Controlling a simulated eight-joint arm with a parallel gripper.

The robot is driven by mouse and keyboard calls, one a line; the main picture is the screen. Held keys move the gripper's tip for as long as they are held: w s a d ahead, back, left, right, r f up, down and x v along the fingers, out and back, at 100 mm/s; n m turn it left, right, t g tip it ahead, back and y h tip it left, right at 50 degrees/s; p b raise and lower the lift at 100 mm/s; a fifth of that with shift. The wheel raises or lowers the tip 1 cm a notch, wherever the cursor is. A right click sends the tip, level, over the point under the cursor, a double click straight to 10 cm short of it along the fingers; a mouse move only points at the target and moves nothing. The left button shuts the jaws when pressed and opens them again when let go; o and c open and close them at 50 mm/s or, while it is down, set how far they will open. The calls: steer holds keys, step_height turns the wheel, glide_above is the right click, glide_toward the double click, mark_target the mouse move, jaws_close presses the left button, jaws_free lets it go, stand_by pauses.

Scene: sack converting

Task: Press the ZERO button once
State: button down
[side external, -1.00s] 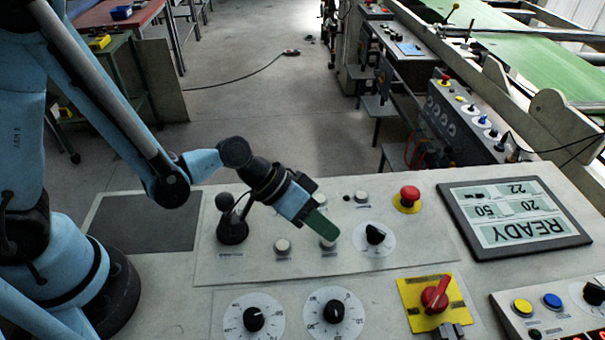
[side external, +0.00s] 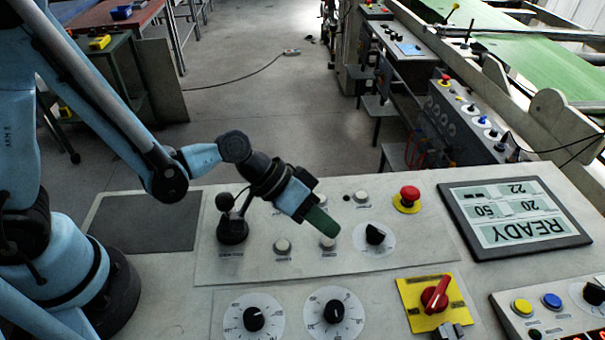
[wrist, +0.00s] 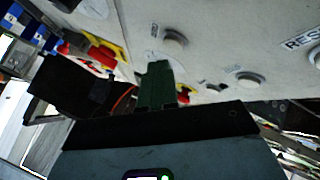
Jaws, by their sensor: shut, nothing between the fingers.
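Several white push buttons stand on the pale control panel (side external: 300,266). One white button (side external: 328,244) is just below my fingertips in the side view; others are a front-left button (side external: 282,246) and a back button (side external: 361,197). Their labels are too small to read there, so I cannot tell which is ZERO. My gripper (side external: 324,226) is shut and empty, its green fingers pointing down at the panel. Whether the tips touch a button is unclear. In the wrist view the fingers (wrist: 156,84) show before the panel, with white buttons (wrist: 174,41) and (wrist: 248,80) beyond; a label starting "RES" is at right.
A black joystick (side external: 232,229) stands left of the buttons. A black-knobbed dial (side external: 375,234) and a red emergency stop (side external: 408,196) are to the right. A screen (side external: 515,212) reads READY. A red rotary switch (side external: 434,296) and two dials (side external: 253,318) are nearer.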

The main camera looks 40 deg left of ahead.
steer(key=shift+r, duration=2.45)
steer(key=s+a+r+n+t+y, duration=0.1)
steer(key=s+a+r+y, duration=0.1)
steer(key=a, duration=0.8)
steer(key=s+a+r+n+t+y, duration=0.2)
steer(key=a+r+y, duration=0.2)
steer(key=a, duration=0.7)
steer(key=shift+s+a+r+n+y, duration=0.2)
steer(key=shift+a+n+y, duration=0.1)
steer(key=shift+y, duration=0.8)
steer(key=shift+w+d, duration=0.1)
steer(key=r+m+g, duration=0.1)
steer(key=m+g, duration=0.6)
steer(key=m, duration=0.2)
glide_above(322, 239)
steer(key=d, duration=0.1)
steer(key=shift+w+r, duration=0.15)
steer(key=shift+w, duration=0.05)
